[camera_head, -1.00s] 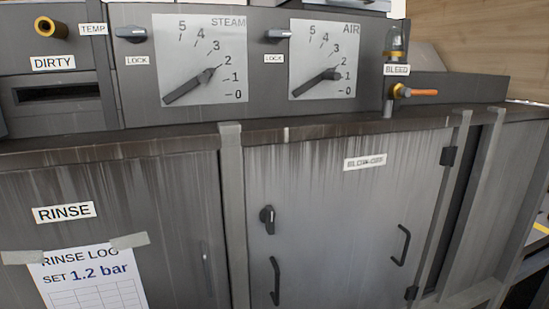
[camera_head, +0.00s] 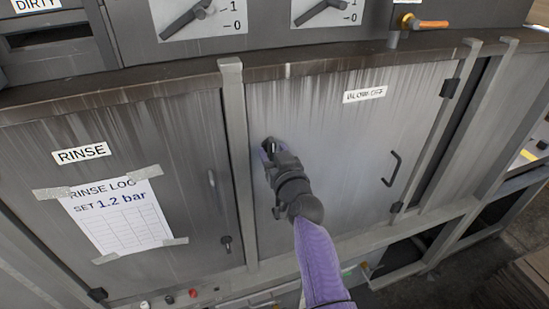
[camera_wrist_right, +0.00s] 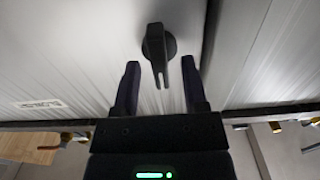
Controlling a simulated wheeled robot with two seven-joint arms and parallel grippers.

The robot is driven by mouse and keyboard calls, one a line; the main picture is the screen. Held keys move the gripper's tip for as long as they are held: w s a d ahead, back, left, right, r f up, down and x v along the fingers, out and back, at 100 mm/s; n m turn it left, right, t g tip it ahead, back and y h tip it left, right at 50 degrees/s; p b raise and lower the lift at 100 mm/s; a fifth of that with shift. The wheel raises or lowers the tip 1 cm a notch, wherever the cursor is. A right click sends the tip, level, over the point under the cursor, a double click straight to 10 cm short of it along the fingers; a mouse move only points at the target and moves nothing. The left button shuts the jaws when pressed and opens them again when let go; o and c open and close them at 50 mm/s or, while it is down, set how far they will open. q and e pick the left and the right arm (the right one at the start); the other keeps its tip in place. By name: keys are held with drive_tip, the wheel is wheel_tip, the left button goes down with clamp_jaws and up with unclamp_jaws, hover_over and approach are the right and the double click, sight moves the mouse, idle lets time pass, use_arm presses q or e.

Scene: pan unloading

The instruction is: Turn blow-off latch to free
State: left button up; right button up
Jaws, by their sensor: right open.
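The blow-off door (camera_head: 345,130) is a grey streaked panel with a BLOW-OFF label (camera_head: 365,94) near its top. Its latch is a small black knob with a lever, mostly hidden behind my right gripper in the head view. In the right wrist view the latch (camera_wrist_right: 157,50) shows plainly, its lever pointing down the picture toward the gap between the fingers. My right gripper (camera_head: 270,150) is at the latch; in the wrist view it (camera_wrist_right: 160,88) is open, one finger on each side of the lever's tip, with gaps on both sides. My left gripper is not in view.
A black door handle (camera_head: 391,169) is at the right of the blow-off door, with hinges on its right edge. The rinse door (camera_head: 120,140) with a taped log sheet (camera_head: 118,215) is to the left, past a grey post (camera_head: 237,150).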

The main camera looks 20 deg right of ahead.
clamp_jaws()
idle(0.5)
drive_tip(key=m, duration=1.2)
drive_tip(key=m+p, duration=0.1)
drive_tip(key=m, duration=0.4)
drive_tip(key=shift+d+f+m, duration=0.3)
drive_tip(key=shift+m, duration=0.1)
idle(0.4)
